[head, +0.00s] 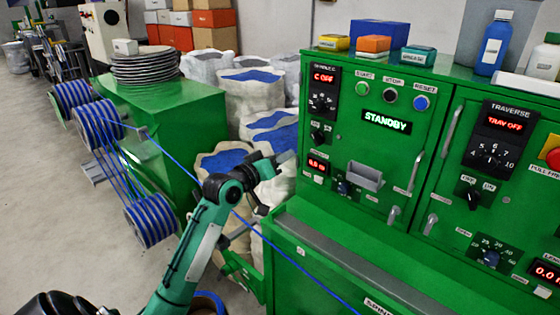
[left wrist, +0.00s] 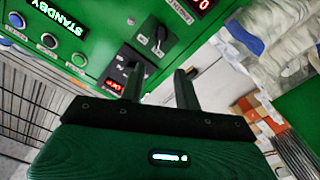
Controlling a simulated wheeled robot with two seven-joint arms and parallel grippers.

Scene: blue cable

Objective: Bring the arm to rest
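My left arm comes in from the bottom left of the head view, in teal and black. Its gripper (head: 272,185) is raised in front of the green control cabinet (head: 342,226), left of its front panel. In the left wrist view the two dark fingers of this gripper (left wrist: 159,86) stand apart with nothing between them, so it is open and empty. The blue cable (head: 180,170) runs from the spools down to the lower right and passes behind my arm. My right gripper is not in view.
Blue-wound spools (head: 152,219) stand at the left beside a green machine (head: 180,128). Sacks of blue material (head: 248,92) stand behind my gripper. The cabinet's display (head: 386,121) reads STANDBY. A blue bottle (head: 493,43) and small boxes stand on top. Grey floor (head: 60,250) is free at lower left.

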